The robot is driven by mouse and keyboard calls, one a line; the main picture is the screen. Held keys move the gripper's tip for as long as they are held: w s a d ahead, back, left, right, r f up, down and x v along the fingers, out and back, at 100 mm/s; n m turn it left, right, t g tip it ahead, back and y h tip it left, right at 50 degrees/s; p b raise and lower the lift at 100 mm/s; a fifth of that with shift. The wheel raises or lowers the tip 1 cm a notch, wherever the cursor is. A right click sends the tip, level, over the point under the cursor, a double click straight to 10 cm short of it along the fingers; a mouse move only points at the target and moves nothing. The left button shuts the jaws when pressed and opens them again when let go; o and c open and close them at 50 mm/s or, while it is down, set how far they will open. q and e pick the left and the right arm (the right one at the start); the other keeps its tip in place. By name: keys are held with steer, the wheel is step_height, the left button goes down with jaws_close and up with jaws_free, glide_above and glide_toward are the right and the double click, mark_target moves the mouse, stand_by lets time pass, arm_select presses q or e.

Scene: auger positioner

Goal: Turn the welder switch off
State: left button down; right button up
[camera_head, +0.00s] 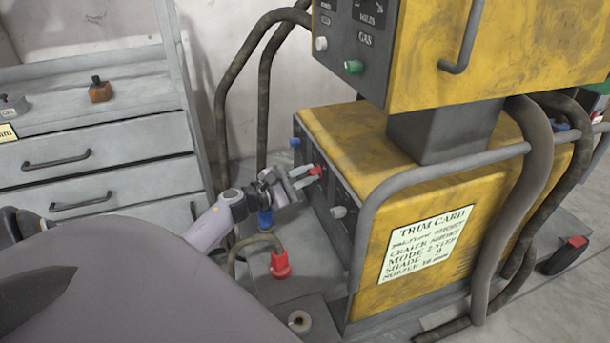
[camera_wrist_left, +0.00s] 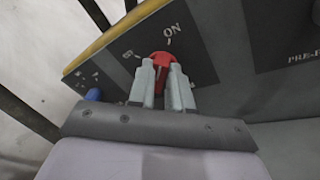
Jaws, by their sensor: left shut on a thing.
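The welder switch is a small red knob (camera_head: 317,169) on the dark side panel of the yellow machine (camera_head: 345,140). In the left wrist view the red knob (camera_wrist_left: 160,58) sits between my two pale fingers, with "ON" printed above it to the right and a smaller mark to the left. My left gripper (camera_head: 305,176) is shut on the knob, and its fingertips (camera_wrist_left: 161,85) lie on both sides of it. The fingers hide the lower part of the knob, so I cannot tell its exact setting. My right gripper is in neither view.
A blue knob (camera_head: 295,143) and a pale knob (camera_head: 338,212) flank the switch on the panel. A bent grey rail (camera_head: 368,235) runs in front of the machine. A red fitting (camera_head: 280,265) stands below my left gripper. Grey drawers (camera_head: 95,170) stand at the left.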

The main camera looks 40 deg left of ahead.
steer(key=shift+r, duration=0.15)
arm_select(q)
steer(key=shift+r+n+g+p, duration=0.25)
steer(key=shift+n+p, duration=0.4)
steer(key=shift+n, duration=0.35)
steer(key=n+g+p, duration=0.1)
steer(key=n, duration=0.2)
steer(key=shift+a+p, duration=0.15)
steer(key=shift+p, duration=0.25)
steer(key=n, duration=0.1)
steer(key=n+g+p, duration=0.1)
steer(key=n, duration=0.1)
steer(key=shift+w+a+r+h, duration=0.1)
steer(key=shift+w+a+h, duration=0.05)
steer(key=shift+h, duration=0.25)
steer(key=shift+w+a+n+g+h, duration=0.15)
steer(key=shift+n+g+h, duration=0.45)
steer(key=shift+n, duration=1.1)
steer(key=shift+a+n+g+h, duration=0.15)
steer(key=shift+n+g+h, duration=0.4)
steer(key=shift+n, duration=1.15)
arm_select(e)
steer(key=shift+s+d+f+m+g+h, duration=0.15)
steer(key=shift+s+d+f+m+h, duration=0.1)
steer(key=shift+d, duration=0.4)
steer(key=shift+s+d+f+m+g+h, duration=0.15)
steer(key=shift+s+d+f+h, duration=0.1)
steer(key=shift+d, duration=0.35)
